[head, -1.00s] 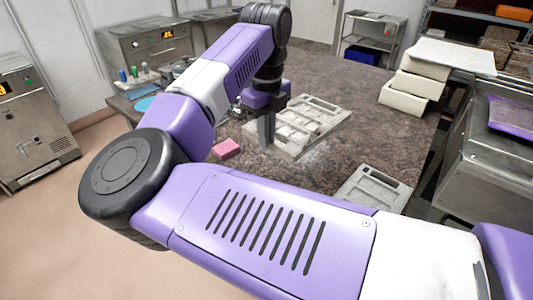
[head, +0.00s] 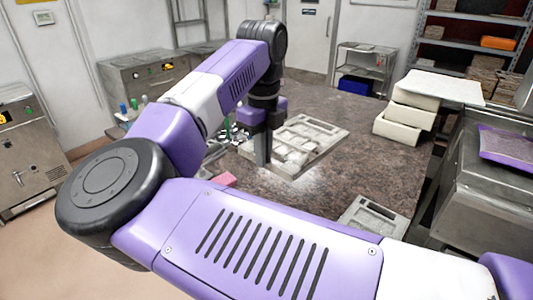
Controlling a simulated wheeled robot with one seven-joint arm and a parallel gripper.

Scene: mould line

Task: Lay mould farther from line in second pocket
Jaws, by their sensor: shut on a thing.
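A light grey tray with pockets (head: 338,134) lies on the brown speckled table, right of my gripper, with pale pieces or recesses in it. My gripper (head: 263,152) points down over the tray's left part. It is shut on a grey mould, but my gripper and arm mostly hide it. I cannot tell which pocket it is over, or whether it touches the tray. Another grey mould-like block (head: 372,216) with a recess lies at the table's front right, partly cut off by my forearm.
A pink block (head: 224,179) lies on the table left of the tray. White slabs (head: 405,122) are stacked at the right edge. A steel machine (head: 480,180) stands at right. The table (head: 325,185) between tray and grey block is clear.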

